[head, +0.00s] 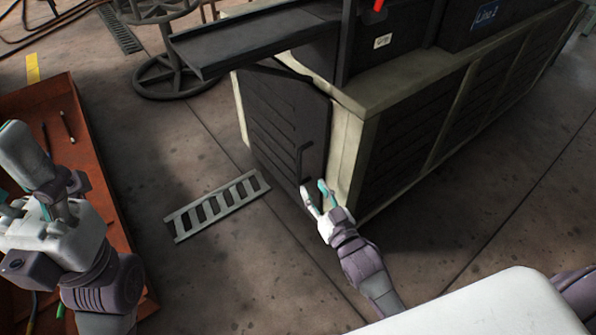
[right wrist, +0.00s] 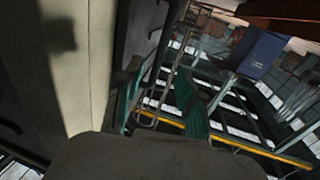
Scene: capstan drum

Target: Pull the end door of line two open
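The line two cabinet (head: 352,165) carries a blue "Line 2" label (head: 487,14). Its end door (head: 275,120) is a dark slatted panel on the left end, with an upright bar handle (head: 302,160) near its right edge. I cannot tell whether the door stands slightly ajar. My right gripper (head: 316,190) is at the handle's lower end with its fingers apart. In the right wrist view a thin handle bar (right wrist: 165,85) lies between the two teal fingers (right wrist: 160,95); contact is not clear. My left gripper (head: 45,190) is over the rust-coloured tray, away from the door; its finger gap is unclear.
A slatted metal grating (head: 215,206) lies on the floor left of the door. A dark shelf (head: 255,40) juts out above the door. A round-based stand (head: 172,75) is behind. The rust-coloured tray (head: 85,125) fills the left side. Floor before the door is otherwise clear.

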